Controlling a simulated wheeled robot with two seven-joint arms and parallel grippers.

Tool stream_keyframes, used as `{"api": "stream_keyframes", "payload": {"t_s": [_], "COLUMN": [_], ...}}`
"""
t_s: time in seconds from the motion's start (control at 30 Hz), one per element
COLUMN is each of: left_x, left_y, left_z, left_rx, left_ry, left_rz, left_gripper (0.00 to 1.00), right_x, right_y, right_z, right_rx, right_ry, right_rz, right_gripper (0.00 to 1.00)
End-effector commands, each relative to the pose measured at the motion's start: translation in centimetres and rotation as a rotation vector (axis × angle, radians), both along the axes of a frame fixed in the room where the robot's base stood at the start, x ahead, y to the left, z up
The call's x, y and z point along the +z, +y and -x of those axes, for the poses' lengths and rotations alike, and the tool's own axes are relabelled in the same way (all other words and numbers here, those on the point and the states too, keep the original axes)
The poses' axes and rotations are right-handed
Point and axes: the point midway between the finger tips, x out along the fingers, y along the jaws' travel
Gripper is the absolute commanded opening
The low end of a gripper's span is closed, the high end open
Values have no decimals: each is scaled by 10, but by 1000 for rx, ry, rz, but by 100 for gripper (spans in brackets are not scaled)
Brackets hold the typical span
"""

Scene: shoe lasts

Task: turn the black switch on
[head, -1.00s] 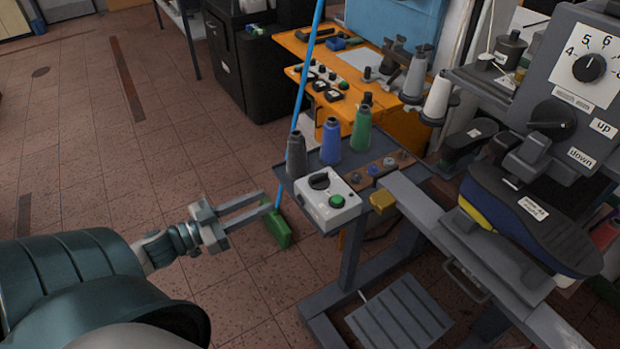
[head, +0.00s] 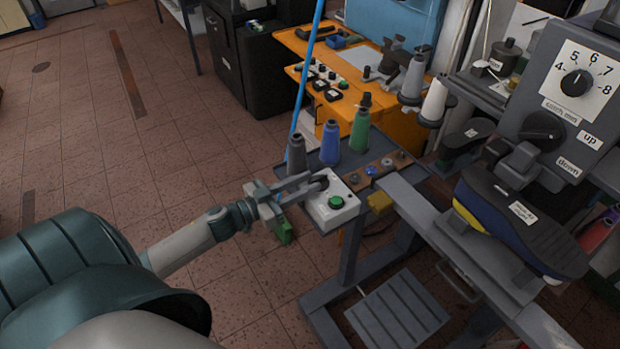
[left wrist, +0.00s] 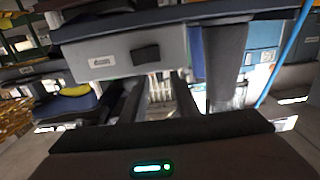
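The black switch (head: 322,182) is a dark rotary knob on top of a small white control box (head: 330,212), beside a green button (head: 336,202). My left gripper (head: 314,183) reaches in from the left, its fingertips at the knob and partly hiding it. Contact cannot be made out. In the left wrist view, the two fingers (left wrist: 157,95) stand apart with a gap between them. A dark block, probably the switch (left wrist: 145,54), shows beyond their tips on a shaded grey face. My right gripper is out of view.
A blue pole (head: 303,85) rises behind the gripper. The machine with a dark shoe form (head: 520,225) stands at right. Floor at left is clear.

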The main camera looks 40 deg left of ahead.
Motion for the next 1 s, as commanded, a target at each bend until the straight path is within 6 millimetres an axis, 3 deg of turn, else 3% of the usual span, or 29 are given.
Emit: {"api": "stream_keyframes", "payload": {"t_s": [0.2, 0.57, 0.67, 0.7, 1.0], "left_x": [1, 0, 0, 0, 0], "left_y": [-6, -7, -7, -7, -6], "left_z": [-14, -16, -15, -15, -16], "left_rx": [0, -1, -1, -1, -9], "left_ry": [-1, 0, 0, 0, 0], "left_rz": [0, 0, 0, 0, -1], "left_gripper": [27, 27, 3, 0, 0], "right_x": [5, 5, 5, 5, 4], "right_y": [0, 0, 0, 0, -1], "right_z": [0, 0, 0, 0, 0], "right_rx": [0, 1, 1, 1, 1], "right_ry": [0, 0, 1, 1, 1], "right_rz": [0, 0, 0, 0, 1], "right_gripper": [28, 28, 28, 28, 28]}}
